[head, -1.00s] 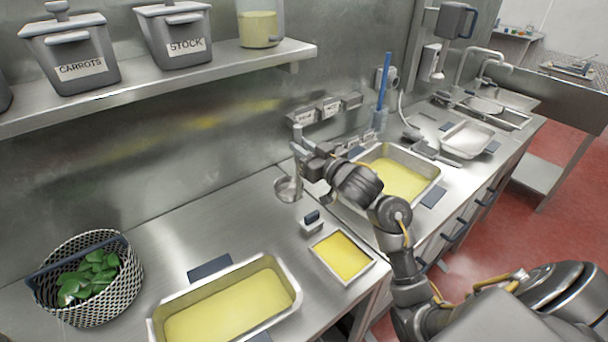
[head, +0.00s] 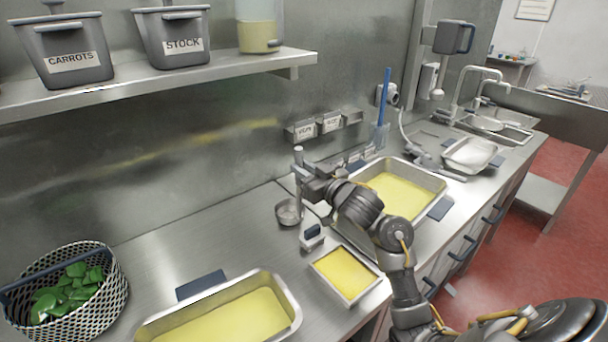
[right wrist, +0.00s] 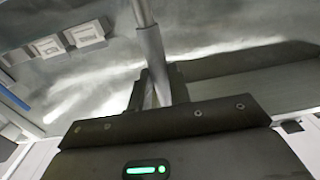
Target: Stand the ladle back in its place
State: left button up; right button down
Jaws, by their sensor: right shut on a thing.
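The ladle is a metal one with an upright handle (head: 298,158) and a round bowl (head: 288,212) at its lower end. My right gripper (head: 304,172) is shut on the handle near its top. In the right wrist view the handle (right wrist: 149,45) runs between the two fingers of the right gripper (right wrist: 160,78). The ladle's place is not clear to me. My left gripper is out of view.
Trays of yellow liquid stand in front (head: 225,318), at the centre (head: 346,272) and behind my right arm (head: 402,192). A clear container (head: 379,136) holds a blue-handled tool. A basket of leaves (head: 70,300) is at left. Labelled boxes (head: 330,122) line the wall.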

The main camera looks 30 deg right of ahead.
jog(key=c, duration=1.7)
grip_release()
jog(key=shift+f, duration=0.2)
jog(key=shift+c, duration=0.2)
jog(key=o, duration=0.4)
jog(key=shift+o, duration=0.2)
